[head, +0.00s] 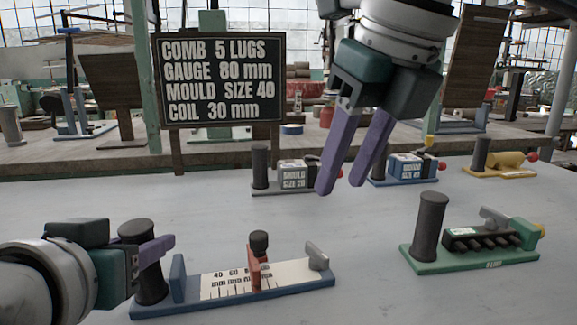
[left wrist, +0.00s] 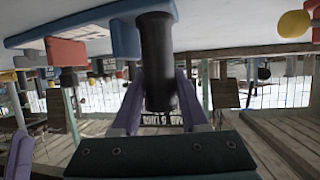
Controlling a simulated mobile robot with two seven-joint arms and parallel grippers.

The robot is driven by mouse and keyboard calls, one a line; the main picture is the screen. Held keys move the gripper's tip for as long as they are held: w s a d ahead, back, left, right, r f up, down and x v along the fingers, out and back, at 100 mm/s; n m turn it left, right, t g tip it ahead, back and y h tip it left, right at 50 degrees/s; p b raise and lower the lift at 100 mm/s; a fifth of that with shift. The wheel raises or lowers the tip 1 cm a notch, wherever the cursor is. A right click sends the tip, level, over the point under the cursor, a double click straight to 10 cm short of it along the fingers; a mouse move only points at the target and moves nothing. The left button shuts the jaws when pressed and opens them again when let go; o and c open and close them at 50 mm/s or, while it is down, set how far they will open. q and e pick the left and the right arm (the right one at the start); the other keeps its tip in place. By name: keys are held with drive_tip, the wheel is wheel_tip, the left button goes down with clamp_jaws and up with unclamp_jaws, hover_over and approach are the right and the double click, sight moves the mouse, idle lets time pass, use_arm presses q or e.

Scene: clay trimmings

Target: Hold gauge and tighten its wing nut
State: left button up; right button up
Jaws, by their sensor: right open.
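The gauge (head: 305,284) is a blue base with a white scale plate marked in mm and a black upright handle (head: 151,275) at its left end. My left gripper (head: 160,252) is around the handle. The left wrist view shows the handle (left wrist: 158,60) between both purple fingers, which appear to touch it. My right gripper (head: 341,187) is open and empty, pointing down above and behind the gauge.
A green comb tool (head: 420,262) stands at the right. Grey (head: 262,188) and blue (head: 425,178) mould tools and a yellow coil tool (head: 500,172) line the back. A sign (head: 220,80) reads gauge 80 mm. The white tabletop in front of the comb is clear.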

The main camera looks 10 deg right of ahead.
use_arm(q)
drive_tip(key=o, duration=0.5)
drive_tip(key=shift+r, duration=0.1)
drive_tip(key=shift+c, duration=0.2)
drive_tip(key=shift+s, duration=0.1)
